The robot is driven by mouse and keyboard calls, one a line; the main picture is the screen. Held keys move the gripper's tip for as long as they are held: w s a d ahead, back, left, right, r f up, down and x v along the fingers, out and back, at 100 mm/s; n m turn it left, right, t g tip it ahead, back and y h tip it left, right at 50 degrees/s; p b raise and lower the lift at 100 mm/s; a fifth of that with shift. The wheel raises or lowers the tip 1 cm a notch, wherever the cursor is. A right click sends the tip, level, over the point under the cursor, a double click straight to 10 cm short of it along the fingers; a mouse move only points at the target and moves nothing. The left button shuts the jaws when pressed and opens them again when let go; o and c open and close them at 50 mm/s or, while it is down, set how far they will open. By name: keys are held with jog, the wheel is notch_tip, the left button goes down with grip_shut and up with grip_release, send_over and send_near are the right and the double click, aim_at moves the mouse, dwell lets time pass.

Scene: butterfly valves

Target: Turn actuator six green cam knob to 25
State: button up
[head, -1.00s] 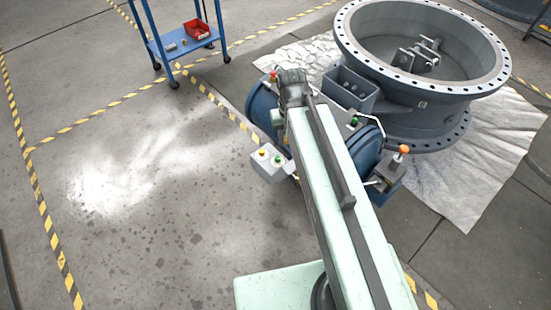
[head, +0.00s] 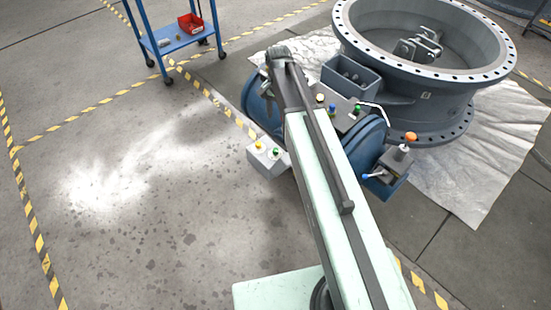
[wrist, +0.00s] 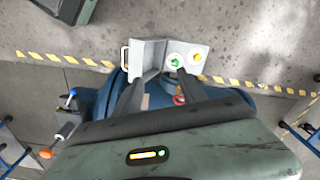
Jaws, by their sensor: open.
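A grey box (head: 266,163) on the near side of the blue actuator (head: 364,150) carries a yellow knob (head: 259,145) and a green knob (head: 276,153). In the wrist view the green knob (wrist: 175,62) sits on the box's face, left of the yellow knob (wrist: 197,57). My gripper (wrist: 160,85) is open and empty, its two dark fingers pointing toward the box, the right fingertip just below the green knob. I cannot tell whether they touch. A second green knob (head: 357,110) is on top of the actuator. No number or scale is readable.
The large grey valve body (head: 423,95) stands behind on a foil sheet (head: 470,190). An orange knob (head: 410,137) and a blue-tipped lever (head: 368,175) are at the actuator's right end. A blue cart (head: 180,40) stands at the back left. The floor at left is clear.

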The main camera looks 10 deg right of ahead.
jog(key=w+f+m+b, duration=0.1)
jog(key=w+f+b, duration=0.3)
jog(key=f+b, duration=0.3)
jog(key=w+f+b, duration=0.3)
jog(key=f+b, duration=0.2)
jog(key=f, duration=0.3)
jog(key=b, duration=0.8)
send_over(276, 150)
jog(key=f, duration=0.8)
jog(key=shift+a, duration=0.2)
jog(key=shift+f, duration=0.3)
jog(key=shift+b, duration=0.3)
notch_tip(276, 150, down, 8)
jog(key=b, duration=0.7)
jog(key=shift+b, duration=0.4)
jog(key=shift+r, duration=0.1)
jog(key=shift+d, duration=0.1)
grip_shut()
